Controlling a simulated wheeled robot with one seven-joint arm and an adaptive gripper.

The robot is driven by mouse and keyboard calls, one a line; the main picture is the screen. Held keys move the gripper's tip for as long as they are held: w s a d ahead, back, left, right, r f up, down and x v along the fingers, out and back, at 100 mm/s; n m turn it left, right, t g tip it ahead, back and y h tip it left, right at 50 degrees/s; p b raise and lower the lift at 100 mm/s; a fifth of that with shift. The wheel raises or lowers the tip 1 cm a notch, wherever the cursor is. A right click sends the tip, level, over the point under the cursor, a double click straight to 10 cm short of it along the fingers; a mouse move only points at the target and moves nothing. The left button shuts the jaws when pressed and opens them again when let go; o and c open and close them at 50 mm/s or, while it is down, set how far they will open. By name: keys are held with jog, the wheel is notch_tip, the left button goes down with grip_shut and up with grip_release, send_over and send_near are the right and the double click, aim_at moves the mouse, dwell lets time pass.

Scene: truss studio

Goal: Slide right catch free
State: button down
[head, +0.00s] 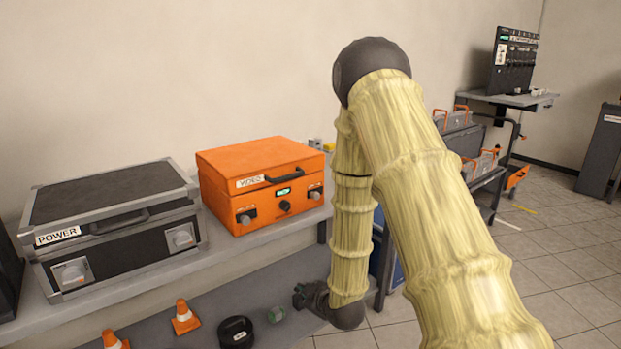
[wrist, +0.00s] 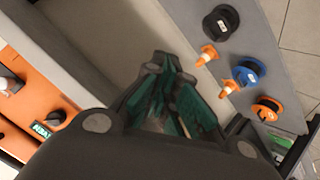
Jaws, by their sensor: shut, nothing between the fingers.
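In the head view an orange case (head: 262,180) marked VIDEO sits shut on the bench. Its left catch (head: 246,217) and right catch (head: 315,193) are on the front, with a small display and a knob between. A black case (head: 118,220) marked POWER stands to its left, with two more catches. My gripper (head: 302,297) is low in front of the bench, below and apart from the orange case. In the wrist view my gripper (wrist: 166,100) is shut and empty. The orange case (wrist: 28,90) is at the left there, with a grey catch (wrist: 10,84), apparently the right one.
A cart with grey cases (head: 462,140) stands right. Tiled floor beyond is open.

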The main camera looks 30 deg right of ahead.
aim_at(315, 196)
jog(key=w+d+r+n+t+p, duration=0.1)
jog(key=w+d+r+t+p, duration=0.1)
jog(key=r, duration=1)
jog(key=w+d+r+n+t+h+p, duration=0.1)
jog(key=w+d+r+p, duration=0.3)
jog(key=r, duration=0.9)
jog(key=shift+d+n+t+p, duration=0.4)
jog(key=shift+d+t+p, duration=0.2)
jog(key=shift+d+p, duration=0.2)
jog(key=shift+r, duration=0.1)
jog(key=p+x, duration=0.1)
jog(key=x, duration=0.8)
jog(key=shift+r, duration=0.1)
jog(key=shift+w+d+f, duration=0.55)
jog(key=shift+d+f, duration=0.25)
jog(key=shift+d, duration=0.1)
jog(key=shift+d+f+p, duration=0.35)
jog(key=shift+d+f, duration=0.2)
jog(key=shift+d, duration=0.1)
jog(key=shift+w, duration=0.1)
